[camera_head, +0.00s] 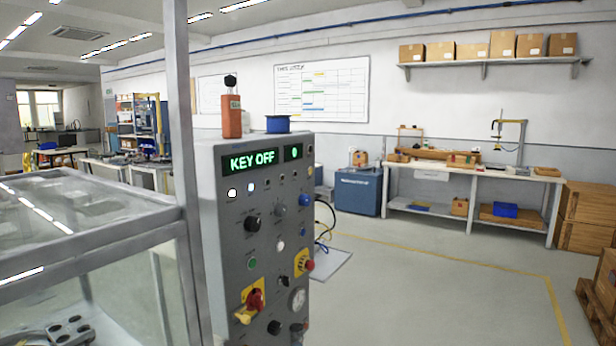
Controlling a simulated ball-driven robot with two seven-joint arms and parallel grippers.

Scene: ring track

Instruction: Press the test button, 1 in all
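A grey control cabinet (232,225) stands at centre left, its panel angled to the right. Its green display (251,160) reads KEY OFF. Below are a lit white square (232,193), small lamps or buttons, a black knob (252,223), a green button (252,264), a white button (280,245) and a blue knob (305,200). A red mushroom button (308,265) sits on a yellow plate, and a red handle (254,300) on another. The labels are too small to read, so I cannot tell which control is the test button. Neither gripper is in view.
A metal-framed clear enclosure (90,235) with an upright post (180,130) fills the near left, close beside the cabinet. An orange bottle-like object (232,117) and a blue spool (277,124) stand on the cabinet. The floor (430,290) to the right is open; a workbench (470,172) stands behind.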

